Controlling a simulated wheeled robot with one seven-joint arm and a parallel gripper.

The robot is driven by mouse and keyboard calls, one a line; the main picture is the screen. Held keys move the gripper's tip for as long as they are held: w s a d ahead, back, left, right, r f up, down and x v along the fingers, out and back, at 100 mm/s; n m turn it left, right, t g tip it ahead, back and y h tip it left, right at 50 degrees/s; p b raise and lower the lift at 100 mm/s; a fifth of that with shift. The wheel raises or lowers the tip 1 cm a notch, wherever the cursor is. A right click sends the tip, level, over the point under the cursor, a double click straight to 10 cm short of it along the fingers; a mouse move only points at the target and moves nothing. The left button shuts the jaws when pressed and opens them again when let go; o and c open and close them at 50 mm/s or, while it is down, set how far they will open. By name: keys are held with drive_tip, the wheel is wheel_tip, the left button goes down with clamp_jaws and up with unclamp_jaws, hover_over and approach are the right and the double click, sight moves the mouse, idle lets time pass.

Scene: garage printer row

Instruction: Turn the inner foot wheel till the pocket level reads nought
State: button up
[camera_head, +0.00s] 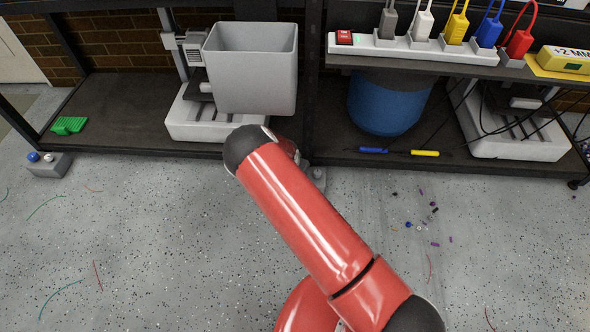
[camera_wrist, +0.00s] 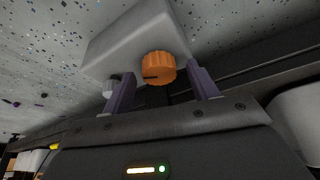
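An orange ribbed foot wheel (camera_wrist: 158,67) with a dark mark sticks out from a pale grey foot block (camera_wrist: 125,42) in the wrist view. My gripper (camera_wrist: 161,71) is open, its two purple fingers on either side of the wheel, with a visible gap at each side. How deep the wheel lies between the fingers is hard to tell. In the head view my red arm hides the gripper and wheel; a bit of the foot block (camera_head: 318,178) shows beside the arm. The yellow pocket level (camera_head: 565,60) on the right shelf reads +2 MM and has a small green window.
Another foot block (camera_head: 45,164) with blue and white knobs stands at left. A power strip (camera_head: 425,48) with coloured plugs lies on the upper right shelf. Floor scraps are scattered; the floor is otherwise clear.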

drive_tip(key=c, duration=0.9)
drive_tip(key=shift+c, duration=0.2)
drive_tip(key=shift+m, duration=0.3)
drive_tip(key=m+b, duration=0.1)
drive_tip(key=m+h+b, duration=0.1)
drive_tip(key=shift+a+f+m+g, duration=0.1)
drive_tip(key=shift+f+m+g, duration=0.05)
drive_tip(key=shift+m+g, duration=0.15)
drive_tip(key=shift+w+m+g+h+b, duration=0.1)
drive_tip(key=shift+m+g+h+b, duration=0.25)
drive_tip(key=shift+m+b, duration=0.8)
drive_tip(key=shift+r+m, duration=0.2)
drive_tip(key=shift+m, duration=0.05)
drive_tip(key=o, duration=1)
